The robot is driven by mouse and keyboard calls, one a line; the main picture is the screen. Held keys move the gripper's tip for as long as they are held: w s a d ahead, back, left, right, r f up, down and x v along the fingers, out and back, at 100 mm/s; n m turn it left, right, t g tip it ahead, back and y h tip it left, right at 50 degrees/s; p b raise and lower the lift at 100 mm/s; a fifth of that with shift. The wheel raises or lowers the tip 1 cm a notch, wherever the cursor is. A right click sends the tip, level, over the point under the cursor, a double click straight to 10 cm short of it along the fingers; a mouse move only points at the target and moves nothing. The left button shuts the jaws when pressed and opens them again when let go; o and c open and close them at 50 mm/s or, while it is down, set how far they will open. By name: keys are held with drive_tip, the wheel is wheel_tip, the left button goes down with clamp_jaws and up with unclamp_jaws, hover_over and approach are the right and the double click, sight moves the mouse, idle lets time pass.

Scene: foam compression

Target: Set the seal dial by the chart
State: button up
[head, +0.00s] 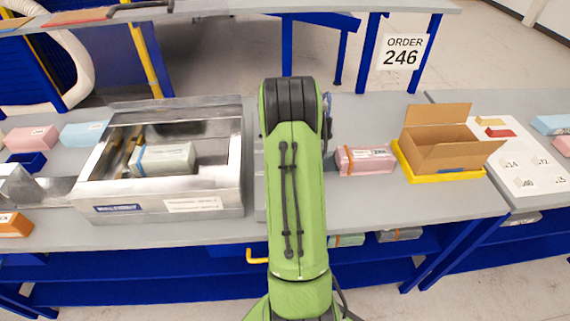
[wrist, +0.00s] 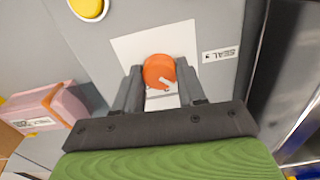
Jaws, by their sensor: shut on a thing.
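The seal dial (wrist: 159,71) is a round orange knob with a white pointer mark, set on a white plate (wrist: 128,50) in the wrist view. The pointer is angled toward the lower right of the knob. My gripper (wrist: 158,78) has its two grey fingers on either side of the knob and is shut on it. A small label reading SEAL (wrist: 220,53) is right of the dial. In the head view my green arm hides the dial and the gripper. No chart that I can make out shows in either view.
A yellow round button (wrist: 89,8) sits up and left of the dial. A pink foam block (head: 365,160) lies right of my arm, beside an open cardboard box (head: 438,150) in a yellow tray. A metal chamber (head: 165,190) holding a grey-green block stands left. An ORDER 246 sign (head: 402,52) hangs behind.

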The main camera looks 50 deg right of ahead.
drive_tip(key=shift+r+n, duration=0.1)
drive_tip(key=shift+n, duration=0.2)
idle(0.4)
drive_tip(key=o, duration=1.1)
wheel_tip(320, 180, up, 16)
drive_tip(key=shift+f+p, duration=0.2)
drive_tip(key=shift+p, duration=0.8)
